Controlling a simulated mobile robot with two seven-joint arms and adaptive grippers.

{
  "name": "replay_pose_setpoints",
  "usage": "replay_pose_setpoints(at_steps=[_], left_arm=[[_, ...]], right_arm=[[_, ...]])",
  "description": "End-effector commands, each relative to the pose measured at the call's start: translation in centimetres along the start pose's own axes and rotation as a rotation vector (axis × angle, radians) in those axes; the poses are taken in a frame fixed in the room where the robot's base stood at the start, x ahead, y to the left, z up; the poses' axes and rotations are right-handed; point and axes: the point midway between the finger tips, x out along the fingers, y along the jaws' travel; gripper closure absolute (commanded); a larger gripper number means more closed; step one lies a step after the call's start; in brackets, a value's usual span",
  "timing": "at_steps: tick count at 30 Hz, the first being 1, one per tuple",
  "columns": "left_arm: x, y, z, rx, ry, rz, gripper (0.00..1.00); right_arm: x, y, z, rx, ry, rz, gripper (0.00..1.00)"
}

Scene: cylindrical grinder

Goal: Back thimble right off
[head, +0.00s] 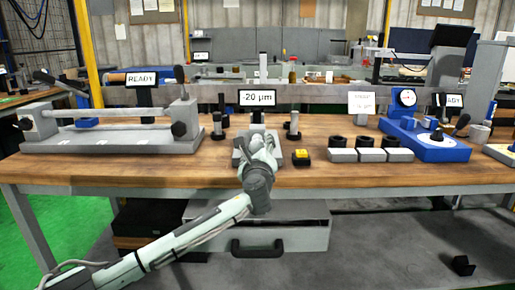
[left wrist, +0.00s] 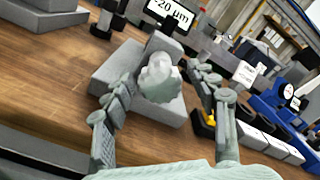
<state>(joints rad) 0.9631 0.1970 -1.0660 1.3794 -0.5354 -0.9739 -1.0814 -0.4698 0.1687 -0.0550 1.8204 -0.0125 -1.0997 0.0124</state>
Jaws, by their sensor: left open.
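The thimble (left wrist: 160,80) is a pale rounded knob on a grey block-shaped fixture (left wrist: 172,108), in the middle of the left wrist view. In the head view the fixture (head: 237,158) sits on the wooden bench behind my gripper, which hides most of it and the thimble. My left gripper (head: 262,142) is open, with one finger on each side of the thimble. In the left wrist view I cannot tell whether the fingers touch it. A display reading -20 µm (head: 257,98) stands behind the fixture. My right gripper is not in view.
A yellow-topped black button box (head: 301,158) is close on the right, then several grey blocks with black rings (head: 371,155) and a blue dial-gauge stand (head: 440,150). Grey posts flank the fixture. A long grey machine with a READY sign (head: 140,79) is at left.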

Motion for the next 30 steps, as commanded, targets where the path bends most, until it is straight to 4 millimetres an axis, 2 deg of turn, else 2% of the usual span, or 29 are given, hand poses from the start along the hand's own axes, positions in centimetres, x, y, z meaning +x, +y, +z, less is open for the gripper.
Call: replay_pose_setpoints(at_steps=[5,15,18,30], left_arm=[[-0.01,-0.03,-0.02,-0.001,0.001,-0.001,0.42],[-0.02,-0.02,-0.02,-0.001,0.001,0.000,0.83],[-0.02,-0.02,-0.02,-0.001,0.001,0.000,0.93],[-0.04,0.05,-0.22,-0.098,0.002,0.000,0.93]], right_arm=[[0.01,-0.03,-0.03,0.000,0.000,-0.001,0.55],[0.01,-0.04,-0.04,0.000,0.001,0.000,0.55],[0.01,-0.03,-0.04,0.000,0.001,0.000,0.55],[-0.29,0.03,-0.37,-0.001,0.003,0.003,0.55]])
